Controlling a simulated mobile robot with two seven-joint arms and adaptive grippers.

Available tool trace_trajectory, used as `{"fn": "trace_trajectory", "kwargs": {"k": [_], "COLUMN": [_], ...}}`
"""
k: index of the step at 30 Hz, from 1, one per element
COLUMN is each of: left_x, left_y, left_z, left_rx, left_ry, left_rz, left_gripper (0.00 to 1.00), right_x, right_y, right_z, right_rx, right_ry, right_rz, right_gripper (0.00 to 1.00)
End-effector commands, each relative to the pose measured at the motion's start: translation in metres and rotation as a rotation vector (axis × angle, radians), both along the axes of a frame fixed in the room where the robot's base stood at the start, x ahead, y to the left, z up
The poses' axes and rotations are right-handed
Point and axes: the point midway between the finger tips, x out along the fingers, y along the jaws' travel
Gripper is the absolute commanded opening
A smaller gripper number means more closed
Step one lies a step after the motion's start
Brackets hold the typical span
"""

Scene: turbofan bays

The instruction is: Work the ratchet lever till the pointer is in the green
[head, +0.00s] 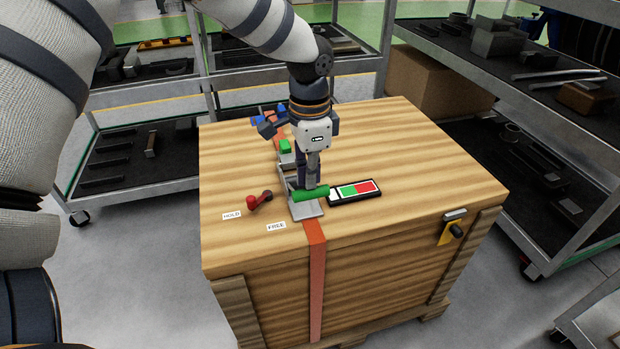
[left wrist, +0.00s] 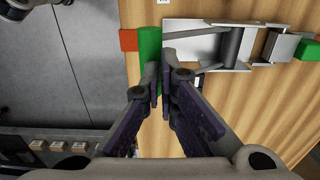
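The ratchet (head: 306,209) is a grey metal frame on an orange strap on top of a wooden crate. Its lever has a green bar handle (head: 312,194), also seen in the left wrist view (left wrist: 150,45). My left gripper (head: 311,184) points down at this handle, its fingers close together (left wrist: 160,88). The fingertips overlap the handle in view; contact is unclear. To the right lies a gauge (head: 355,191) with white, green and red fields; I cannot make out its pointer. A red-knobbed selector (head: 258,200) stands to the left, near HOLD (head: 232,216) and FREE (head: 276,226) labels.
The wooden crate top (head: 420,150) is largely clear to the right. A smaller green part (head: 285,146) and blue and red items lie behind the ratchet. A yellow tag with a black knob (head: 452,233) hangs on the crate's front. Metal shelves (head: 340,66) stand behind and at right.

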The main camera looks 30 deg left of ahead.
Motion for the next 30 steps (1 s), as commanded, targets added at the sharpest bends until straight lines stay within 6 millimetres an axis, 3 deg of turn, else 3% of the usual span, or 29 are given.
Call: {"fn": "trace_trajectory", "kwargs": {"k": [30], "left_x": [-0.001], "left_y": [0.000], "left_z": [-0.054], "left_rx": [0.002], "left_ry": [0.007], "left_rz": [0.000], "left_gripper": [0.00], "right_x": [-0.010], "right_y": [0.000], "right_z": [-0.009], "right_rx": [0.000], "right_ry": [0.034], "right_rz": [0.000], "right_gripper": [0.40]}}
